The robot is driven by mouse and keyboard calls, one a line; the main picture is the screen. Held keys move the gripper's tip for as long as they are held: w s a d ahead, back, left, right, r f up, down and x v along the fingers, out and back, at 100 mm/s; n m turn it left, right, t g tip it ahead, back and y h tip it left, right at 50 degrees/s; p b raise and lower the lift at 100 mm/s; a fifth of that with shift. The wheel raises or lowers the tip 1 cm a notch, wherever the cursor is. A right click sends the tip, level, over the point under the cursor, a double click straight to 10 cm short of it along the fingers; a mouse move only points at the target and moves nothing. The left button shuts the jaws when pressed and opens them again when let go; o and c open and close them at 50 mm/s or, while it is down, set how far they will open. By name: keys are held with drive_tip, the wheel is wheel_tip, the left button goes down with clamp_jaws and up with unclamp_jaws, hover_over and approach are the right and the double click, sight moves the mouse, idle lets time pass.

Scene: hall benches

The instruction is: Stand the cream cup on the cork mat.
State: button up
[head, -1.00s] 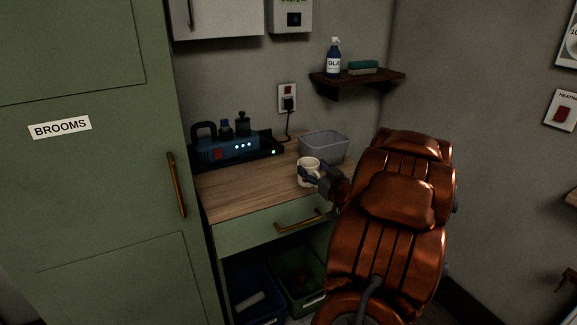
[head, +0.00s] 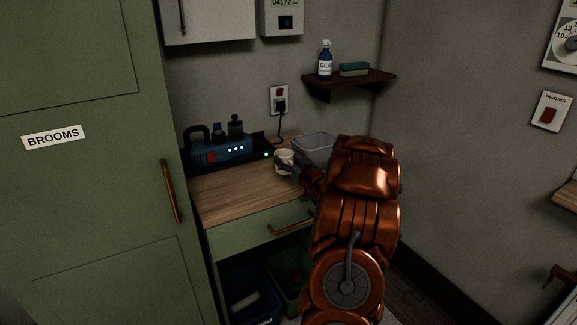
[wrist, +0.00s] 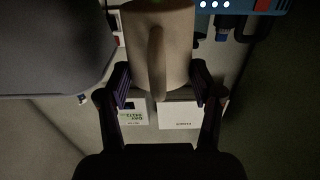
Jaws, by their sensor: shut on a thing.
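The cream cup (head: 285,157) is held upright by my gripper (head: 291,168), over the back of the wooden counter in the head view. In the wrist view the cup (wrist: 178,45) sits between the two fingers of my gripper (wrist: 163,88), its handle facing the camera. The fingers are shut on the cup's sides. I cannot tell whether the cup's base touches the counter. I see no cork mat in either view.
A grey bin (head: 313,147) stands right of the cup on the counter (head: 228,197). A blue charging unit (head: 226,152) stands to the left. The counter's front left is clear.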

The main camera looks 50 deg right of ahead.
drive_tip(key=shift+f, duration=1.3)
drive_tip(key=shift+f, duration=0.15)
drive_tip(key=o, duration=1.2)
drive_tip(key=b+v, duration=0.1)
drive_tip(key=v, duration=1.1)
